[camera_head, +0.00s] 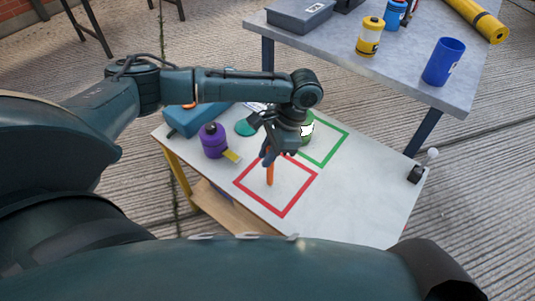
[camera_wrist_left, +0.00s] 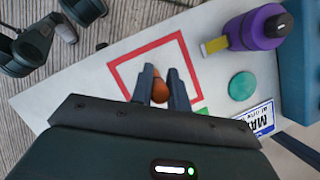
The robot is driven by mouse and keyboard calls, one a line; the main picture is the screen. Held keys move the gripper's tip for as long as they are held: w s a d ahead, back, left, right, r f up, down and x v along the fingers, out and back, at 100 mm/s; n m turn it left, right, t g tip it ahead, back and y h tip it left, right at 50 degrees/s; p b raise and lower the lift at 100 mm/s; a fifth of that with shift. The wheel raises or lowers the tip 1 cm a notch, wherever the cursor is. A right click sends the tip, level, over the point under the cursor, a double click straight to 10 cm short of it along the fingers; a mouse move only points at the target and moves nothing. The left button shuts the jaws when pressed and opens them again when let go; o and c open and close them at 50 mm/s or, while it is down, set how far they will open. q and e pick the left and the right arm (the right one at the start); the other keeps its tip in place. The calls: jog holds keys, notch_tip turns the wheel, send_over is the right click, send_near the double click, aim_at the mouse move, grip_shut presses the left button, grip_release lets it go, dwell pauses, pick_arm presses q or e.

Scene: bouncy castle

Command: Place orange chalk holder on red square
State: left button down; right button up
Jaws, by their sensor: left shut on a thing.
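The orange chalk holder (camera_head: 270,175) is upright in the grip of my left gripper (camera_head: 268,152), inside the outline of the red square (camera_head: 302,196) in the head view. In the left wrist view it shows end-on as an orange-brown round shape (camera_wrist_left: 160,91) between the fingers of the left gripper (camera_wrist_left: 162,78), which are shut on it. The red square (camera_wrist_left: 127,68) lies ahead of the fingertips there. I cannot tell whether the holder's lower end touches the table. My right gripper does not show clearly in the head view.
A grey table (camera_head: 405,70) behind holds a blue cup (camera_head: 443,62) and yellow canister (camera_head: 369,37).

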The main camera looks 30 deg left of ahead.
pick_arm(q)
jog(key=shift+f, duration=0.1)
jog(key=c, duration=1.4)
grip_release()
jog(key=shift+o, duration=0.2)
